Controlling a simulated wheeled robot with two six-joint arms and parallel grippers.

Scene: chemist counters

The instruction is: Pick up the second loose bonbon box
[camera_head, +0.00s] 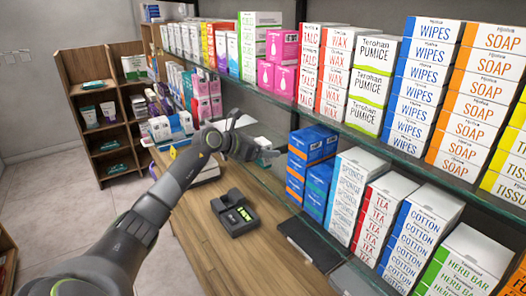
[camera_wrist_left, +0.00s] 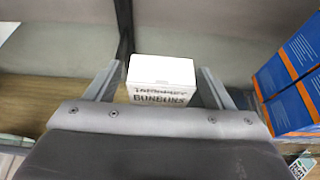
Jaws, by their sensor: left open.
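A white bonbon box (camera_wrist_left: 161,80) with dark lettering on its front shows in the left wrist view, on a grey shelf surface. My left gripper (camera_wrist_left: 158,78) is open, with one finger on each side of the box. Gaps show between the fingers and the box, the left one narrow. In the head view my left gripper (camera_head: 262,150) reaches over the counter to the glass shelf edge. The bonbon box is hard to make out there behind the gripper. My right gripper is not in view.
A dark card terminal (camera_head: 235,213) sits on the wooden counter (camera_head: 215,258). Packed upper shelves overhang the right side.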

